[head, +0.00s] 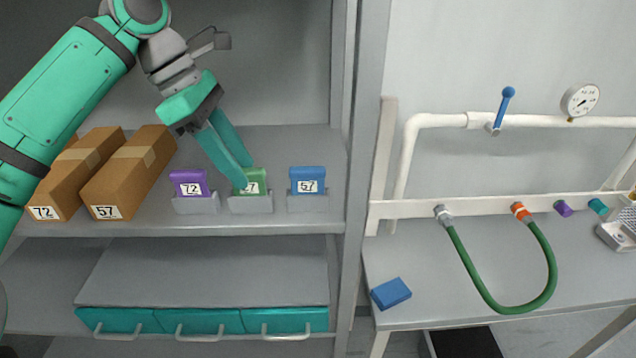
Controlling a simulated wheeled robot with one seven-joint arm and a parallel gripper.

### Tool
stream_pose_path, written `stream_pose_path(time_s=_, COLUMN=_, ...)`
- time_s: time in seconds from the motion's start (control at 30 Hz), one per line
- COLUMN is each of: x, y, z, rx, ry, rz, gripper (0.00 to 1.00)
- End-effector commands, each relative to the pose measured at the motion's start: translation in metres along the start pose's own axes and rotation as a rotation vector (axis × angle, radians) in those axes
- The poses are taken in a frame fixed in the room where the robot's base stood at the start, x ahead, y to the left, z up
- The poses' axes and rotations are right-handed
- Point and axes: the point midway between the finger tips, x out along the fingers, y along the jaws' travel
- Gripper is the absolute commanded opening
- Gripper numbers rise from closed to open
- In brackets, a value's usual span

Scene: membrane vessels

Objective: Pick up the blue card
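The blue card (308,178), labelled 57, stands upright in a grey holder (307,203) on the cabinet shelf, right of the other cards. A green card (253,179) stands in the middle holder, its label partly covered by my near finger. A purple card (188,181), labelled 72, stands in the left holder. My gripper (247,175) points down at the green card, left of the blue card. Its two fingers are visibly apart, so it looks open. The near fingertip overlaps the green card's face; whether it touches cannot be told.
Two cardboard boxes (128,172) lie on the shelf at left. Teal drawers (200,321) are below. The cabinet's side post (362,180) stands right of the blue card. A blue block (391,293) lies on the right table, beside white pipes and a green hose (503,307).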

Motion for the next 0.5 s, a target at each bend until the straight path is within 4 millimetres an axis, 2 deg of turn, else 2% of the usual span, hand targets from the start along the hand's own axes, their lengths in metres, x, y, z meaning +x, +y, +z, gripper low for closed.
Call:
stream_pose_path(time_s=0.07, x=0.000, y=0.000, z=-0.002, rx=-0.010, ry=0.019, rz=0.001, gripper=0.38)
stream_pose_path(time_s=0.13, x=0.003, y=0.000, z=0.004, rx=-0.012, ry=0.024, rz=0.000, gripper=0.38)
stream_pose_path(time_s=0.4, x=0.021, y=0.001, z=0.046, rx=-0.010, ry=0.021, rz=0.000, gripper=0.38)
stream_pose_path(time_s=0.5, x=0.026, y=0.001, z=0.056, rx=-0.010, ry=0.021, rz=-0.001, gripper=0.38)
